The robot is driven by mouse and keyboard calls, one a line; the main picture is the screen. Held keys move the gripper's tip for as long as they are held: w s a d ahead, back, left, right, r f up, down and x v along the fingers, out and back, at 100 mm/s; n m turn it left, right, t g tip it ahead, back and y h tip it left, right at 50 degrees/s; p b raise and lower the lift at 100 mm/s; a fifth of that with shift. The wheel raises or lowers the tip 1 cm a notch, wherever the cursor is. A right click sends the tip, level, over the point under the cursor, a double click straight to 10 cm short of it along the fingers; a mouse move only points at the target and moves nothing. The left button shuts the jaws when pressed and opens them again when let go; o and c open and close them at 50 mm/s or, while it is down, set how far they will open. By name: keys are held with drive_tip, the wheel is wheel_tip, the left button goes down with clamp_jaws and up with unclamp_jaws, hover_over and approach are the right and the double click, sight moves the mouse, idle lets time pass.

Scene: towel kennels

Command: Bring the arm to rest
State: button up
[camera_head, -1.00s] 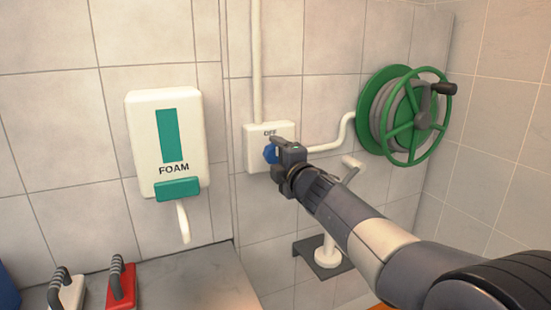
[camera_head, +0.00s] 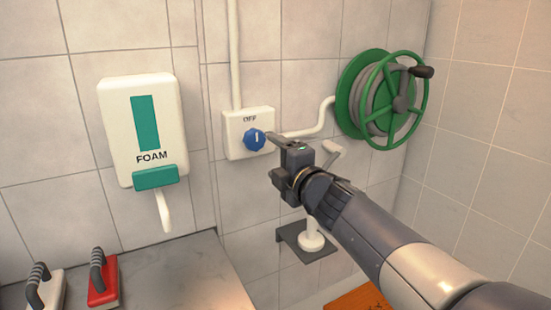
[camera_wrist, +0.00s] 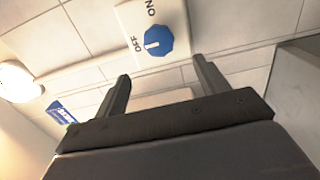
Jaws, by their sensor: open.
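My gripper (camera_head: 268,155) is in front of the tiled wall, just right of and below a blue knob (camera_head: 254,140) on a white switch box (camera_head: 234,146). In the wrist view my gripper's two fingers (camera_wrist: 160,88) are apart with nothing between them. The blue knob also shows in the wrist view (camera_wrist: 158,41), beyond the fingers and clear of them. Its white mark points toward the word OFF, and the word ON is also on the box. My arm reaches in from the lower right.
A foam dispenser (camera_head: 141,120) hangs left of the box. A green hose reel (camera_head: 380,98) hangs to the right. A dark wall bracket (camera_head: 290,240) is below my arm. A red-based brush (camera_head: 103,285) and a white-based one (camera_head: 45,292) lie on a grey counter (camera_head: 190,275).

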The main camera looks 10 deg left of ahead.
sight(257, 139)
drive_tip(key=shift+w, duration=0.1)
drive_tip(key=x, duration=1)
drive_tip(key=shift+w+a+p, duration=0.25)
drive_tip(key=shift+p, duration=0.1)
drive_tip(key=shift+w+a, duration=0.1)
drive_tip(key=m+p, duration=0.1)
drive_tip(key=m, duration=0.1)
drive_tip(key=m+p, duration=0.1)
drive_tip(key=m, duration=0.1)
drive_tip(key=shift+r, duration=0.4)
drive_tip(key=m+p, duration=0.2)
drive_tip(key=m, duration=0.1)
drive_tip(key=m+p, duration=0.2)
drive_tip(key=shift+d+r+m+p, duration=0.1)
drive_tip(key=shift+d+m+p, duration=0.1)
drive_tip(key=shift+m+p, duration=0.15)
drive_tip(key=m+p, duration=0.6)
drive_tip(key=shift+d, duration=0.1)
drive_tip(key=m+p, duration=0.2)
drive_tip(key=p, duration=0.1)
idle(0.5)
